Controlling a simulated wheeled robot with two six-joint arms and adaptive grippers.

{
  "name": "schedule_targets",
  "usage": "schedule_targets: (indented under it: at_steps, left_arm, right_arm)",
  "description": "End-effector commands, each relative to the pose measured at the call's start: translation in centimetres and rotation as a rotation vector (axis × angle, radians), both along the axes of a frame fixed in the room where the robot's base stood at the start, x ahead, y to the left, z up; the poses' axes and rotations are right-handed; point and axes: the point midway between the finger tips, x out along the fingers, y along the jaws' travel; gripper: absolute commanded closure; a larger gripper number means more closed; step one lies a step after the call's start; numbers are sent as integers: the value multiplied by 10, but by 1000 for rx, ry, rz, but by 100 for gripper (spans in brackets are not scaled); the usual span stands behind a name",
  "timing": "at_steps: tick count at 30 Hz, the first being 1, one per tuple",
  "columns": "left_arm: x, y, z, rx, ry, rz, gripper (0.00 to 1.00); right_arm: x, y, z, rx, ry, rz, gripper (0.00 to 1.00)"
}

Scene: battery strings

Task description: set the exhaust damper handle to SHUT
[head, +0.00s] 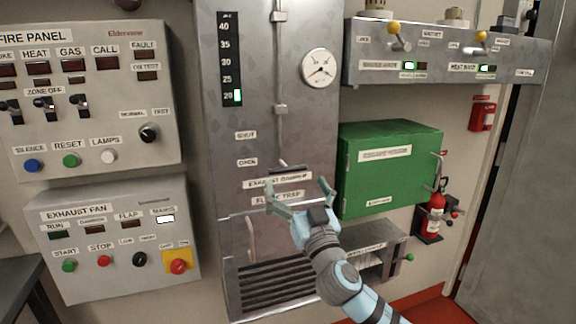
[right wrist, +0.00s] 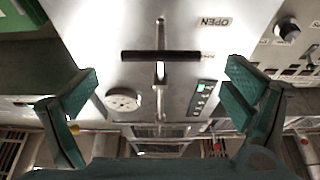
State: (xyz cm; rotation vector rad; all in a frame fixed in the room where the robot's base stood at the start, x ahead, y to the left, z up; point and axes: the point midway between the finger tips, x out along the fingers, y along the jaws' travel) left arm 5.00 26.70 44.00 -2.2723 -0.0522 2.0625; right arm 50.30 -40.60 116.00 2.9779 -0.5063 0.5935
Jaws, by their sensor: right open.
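The exhaust damper handle (head: 288,169) is a dark crossbar at the lower end of a thin vertical rod on the grey metal cabinet. It sits level with or slightly below the OPEN label (head: 247,162); the SHUT label (head: 246,135) is higher up. In the right wrist view the black crossbar (right wrist: 140,56) lies ahead, near the OPEN label (right wrist: 214,21). My right gripper (head: 298,186) is open and empty just below and in front of the handle, its fingers spread to either side. It also shows in the wrist view (right wrist: 160,92), apart from the bar. My left gripper is not in view.
An EXHAUST DAMPER label plate (head: 278,181) sits under the handle. A green box (head: 385,180) projects from the wall at right, near my right arm. The exhaust fan panel (head: 118,240) is at left. A fire extinguisher (head: 435,215) hangs further right.

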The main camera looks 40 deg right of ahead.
Motion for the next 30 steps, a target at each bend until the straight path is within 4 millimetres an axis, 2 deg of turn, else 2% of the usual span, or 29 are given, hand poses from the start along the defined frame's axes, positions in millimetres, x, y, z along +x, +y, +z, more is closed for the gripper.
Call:
schedule_targets:
  at_steps: [1, 6, 10, 17, 20, 30]
  left_arm:
    - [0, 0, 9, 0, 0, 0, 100]
    - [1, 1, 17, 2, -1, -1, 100]
    - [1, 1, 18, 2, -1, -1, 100]
    - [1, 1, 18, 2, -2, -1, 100]
    - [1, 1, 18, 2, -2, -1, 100]
    - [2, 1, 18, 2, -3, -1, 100]
  right_arm:
    - [12, -5, 10, 5, -3, -2, 5]
    - [41, -15, 21, 2, 0, -1, 5]
    - [51, -17, 23, 1, 2, 0, 5]
    - [52, -18, 22, -1, 2, 1, 5]
    - [52, -18, 22, -1, 2, 1, 18]
    - [52, -18, 22, -1, 2, 1, 72]
